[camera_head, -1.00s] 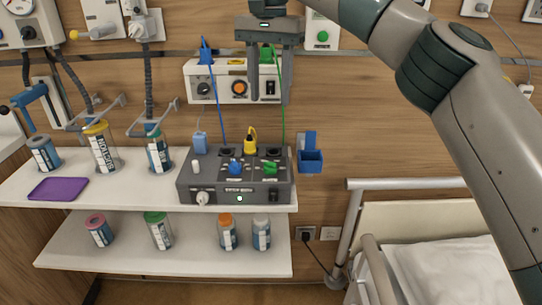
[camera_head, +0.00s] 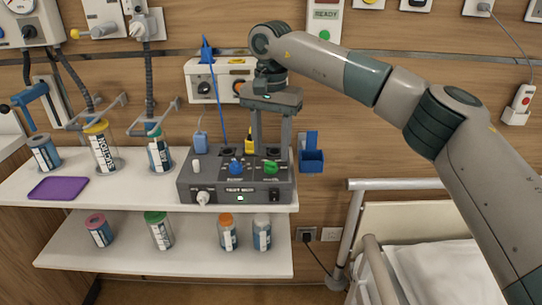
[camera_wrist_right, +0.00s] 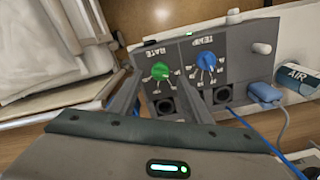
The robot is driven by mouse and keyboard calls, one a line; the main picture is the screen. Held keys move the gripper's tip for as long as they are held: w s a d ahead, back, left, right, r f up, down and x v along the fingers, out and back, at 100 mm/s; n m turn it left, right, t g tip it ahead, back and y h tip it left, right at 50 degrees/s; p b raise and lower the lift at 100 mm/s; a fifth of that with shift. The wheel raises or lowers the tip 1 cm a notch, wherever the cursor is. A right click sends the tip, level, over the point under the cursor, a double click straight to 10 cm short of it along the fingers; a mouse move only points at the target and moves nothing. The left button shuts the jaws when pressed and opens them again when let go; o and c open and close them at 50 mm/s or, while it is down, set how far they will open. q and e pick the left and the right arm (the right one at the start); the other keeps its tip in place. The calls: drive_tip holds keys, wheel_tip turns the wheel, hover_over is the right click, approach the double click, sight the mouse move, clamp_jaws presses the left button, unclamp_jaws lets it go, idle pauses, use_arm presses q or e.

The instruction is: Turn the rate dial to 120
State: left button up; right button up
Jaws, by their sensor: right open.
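The grey control box (camera_head: 225,197) stands on the upper white shelf. Its green dial (camera_head: 271,167) is at the right of the top panel and also shows in the right wrist view (camera_wrist_right: 160,71), beside the label RATE. The dial's exact setting is too small to read. A blue dial (camera_head: 236,168) labelled TEMP in the right wrist view (camera_wrist_right: 206,60) is beside it. My right gripper (camera_head: 271,150) is open, pointing down just over and behind the green dial. In the right wrist view its fingers frame the green dial from either side, with nothing held. My left gripper is out of view.
A yellow plug (camera_head: 250,141), a blue cable (camera_head: 217,105) and a blue holder (camera_head: 311,157) are close to my right gripper. Several labelled jars, a purple tray (camera_head: 58,188) and the bed rail (camera_head: 350,230) are farther off.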

sight(271, 162)
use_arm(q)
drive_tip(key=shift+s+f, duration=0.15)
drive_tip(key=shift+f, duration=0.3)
use_arm(e)
drive_tip(key=shift+f, duration=1.55)
drive_tip(key=shift+c, duration=0.6)
drive_tip(key=c, duration=0.9)
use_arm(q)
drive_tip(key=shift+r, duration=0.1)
